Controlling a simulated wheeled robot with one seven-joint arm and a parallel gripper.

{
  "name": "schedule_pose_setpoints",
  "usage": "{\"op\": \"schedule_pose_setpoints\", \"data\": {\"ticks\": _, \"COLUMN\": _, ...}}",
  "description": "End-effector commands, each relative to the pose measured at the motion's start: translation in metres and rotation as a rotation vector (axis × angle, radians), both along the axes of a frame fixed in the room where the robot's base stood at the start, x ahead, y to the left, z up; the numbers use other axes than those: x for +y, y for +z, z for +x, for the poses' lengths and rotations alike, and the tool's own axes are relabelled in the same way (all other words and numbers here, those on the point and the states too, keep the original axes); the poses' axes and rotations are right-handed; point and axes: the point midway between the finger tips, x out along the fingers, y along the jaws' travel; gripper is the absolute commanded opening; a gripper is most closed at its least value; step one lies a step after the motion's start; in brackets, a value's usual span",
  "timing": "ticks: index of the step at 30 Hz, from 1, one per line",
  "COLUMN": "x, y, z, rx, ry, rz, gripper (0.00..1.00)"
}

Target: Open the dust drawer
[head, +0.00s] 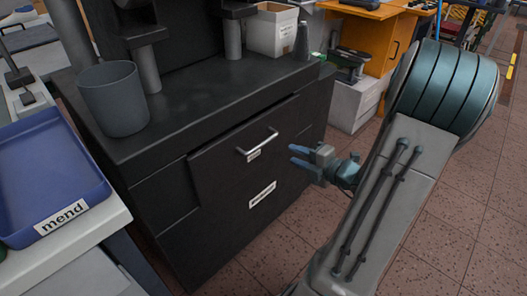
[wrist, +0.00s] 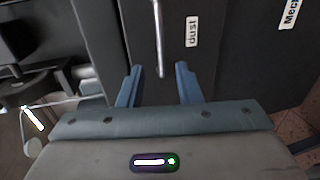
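The dust drawer (head: 220,165) is a dark front panel in the black cabinet, with a silver bar handle (head: 258,146) and a small white label under it. The drawer front looks slightly proud of the cabinet along its upper edge. In the wrist view the handle (wrist: 158,40) runs up and down beside a label reading "dust" (wrist: 192,31). My gripper (head: 297,156) is to the right of the handle and apart from it in the head view. In the wrist view my gripper (wrist: 158,85) has its blue fingers spread, the handle's end lying between their tips. It holds nothing.
A lower labelled panel (head: 235,225) is below the drawer. A grey bin (head: 113,100) and a white box (head: 272,30) stand on the cabinet top. A blue tray (head: 50,175) labelled "mend" is at left. Tiled floor (head: 440,250) is open at right.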

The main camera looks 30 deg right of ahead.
Motion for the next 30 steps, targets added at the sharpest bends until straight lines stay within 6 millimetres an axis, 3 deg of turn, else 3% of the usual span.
{"op": "schedule_pose_setpoints", "data": {"ticks": 5, "x": 0.004, "y": -0.007, "z": 0.016, "rx": 0.000, "ry": -0.007, "rz": 0.014, "gripper": 0.31}}
{"op": "schedule_pose_setpoints", "data": {"ticks": 21, "x": 0.040, "y": -0.028, "z": 0.112, "rx": 0.000, "ry": -0.005, "rz": 0.010, "gripper": 0.31}}
{"op": "schedule_pose_setpoints", "data": {"ticks": 30, "x": 0.044, "y": -0.029, "z": 0.126, "rx": 0.001, "ry": -0.007, "rz": 0.010, "gripper": 0.31}}
